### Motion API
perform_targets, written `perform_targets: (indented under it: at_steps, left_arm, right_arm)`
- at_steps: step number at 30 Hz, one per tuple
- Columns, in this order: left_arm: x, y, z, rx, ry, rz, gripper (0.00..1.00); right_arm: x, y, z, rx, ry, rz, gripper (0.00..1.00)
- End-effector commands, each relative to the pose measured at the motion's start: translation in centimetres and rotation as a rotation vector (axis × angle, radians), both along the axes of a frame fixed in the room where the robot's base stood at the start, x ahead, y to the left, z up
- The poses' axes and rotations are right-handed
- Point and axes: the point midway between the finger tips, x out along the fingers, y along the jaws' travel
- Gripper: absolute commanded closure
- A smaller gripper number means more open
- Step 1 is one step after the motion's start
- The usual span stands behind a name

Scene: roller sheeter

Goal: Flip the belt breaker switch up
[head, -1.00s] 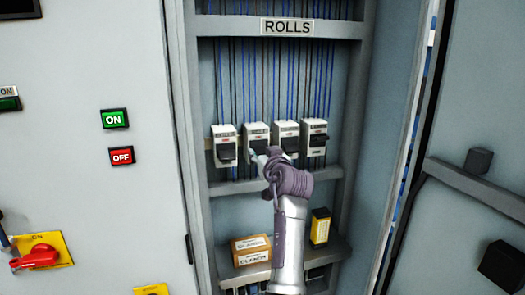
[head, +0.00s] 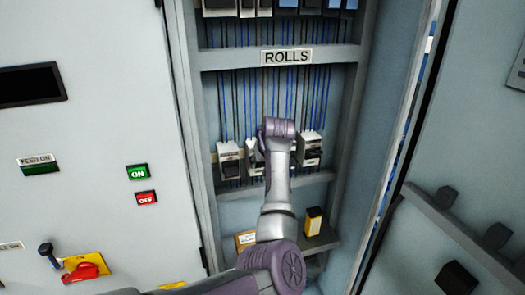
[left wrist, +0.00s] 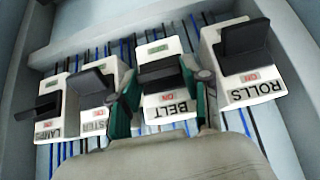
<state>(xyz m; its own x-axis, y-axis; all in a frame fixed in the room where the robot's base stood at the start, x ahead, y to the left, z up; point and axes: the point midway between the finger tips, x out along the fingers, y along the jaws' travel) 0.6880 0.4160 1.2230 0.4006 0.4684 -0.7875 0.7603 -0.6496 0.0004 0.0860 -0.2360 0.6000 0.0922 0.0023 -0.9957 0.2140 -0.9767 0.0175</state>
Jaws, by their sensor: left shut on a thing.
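The belt breaker (left wrist: 168,103) is a white housing with a black switch lever (left wrist: 160,72), labelled BELT. It appears upside down in the left wrist view. My left gripper (left wrist: 160,78) has one finger on each side of the lever and is shut on it. The lever's exact angle is hard to tell. In the head view my left wrist covers most of the belt breaker, second from left in its row, and hides the fingertips. My right gripper is in neither view.
The rolls breaker (left wrist: 250,75) stands close beside the belt breaker, and other breakers stand on the other side, including the lamps breaker (left wrist: 48,118). A shelf with a yellow box (head: 314,221) is below. The cabinet's side walls bound the space.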

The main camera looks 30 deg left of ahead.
Motion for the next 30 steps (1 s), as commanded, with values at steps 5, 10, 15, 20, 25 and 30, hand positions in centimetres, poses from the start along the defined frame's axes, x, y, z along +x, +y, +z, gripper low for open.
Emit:
perform_targets:
  at_steps: [5, 10, 15, 20, 25, 30]
  left_arm:
    - [0.22, 0.28, 0.63, -0.066, 0.054, 0.000, 0.87]
    - [0.28, 0.36, 0.57, -0.101, 0.086, 0.000, 0.87]
    - [0.29, 0.38, 0.53, -0.116, 0.099, 0.000, 0.87]
    - [0.29, 0.38, 0.48, -0.118, 0.102, 0.001, 0.87]
    - [0.29, 0.38, 0.48, -0.118, 0.101, 0.001, 0.87]
    - [0.28, 0.38, 0.47, -0.118, 0.101, 0.001, 0.31]
  right_arm:
    - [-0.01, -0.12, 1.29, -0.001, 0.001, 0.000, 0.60]
    - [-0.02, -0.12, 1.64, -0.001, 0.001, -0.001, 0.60]
    - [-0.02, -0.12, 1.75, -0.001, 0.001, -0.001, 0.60]
    - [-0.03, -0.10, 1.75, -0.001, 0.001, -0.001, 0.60]
    - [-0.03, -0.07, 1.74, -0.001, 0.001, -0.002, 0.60]
    - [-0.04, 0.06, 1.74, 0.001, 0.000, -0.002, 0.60]
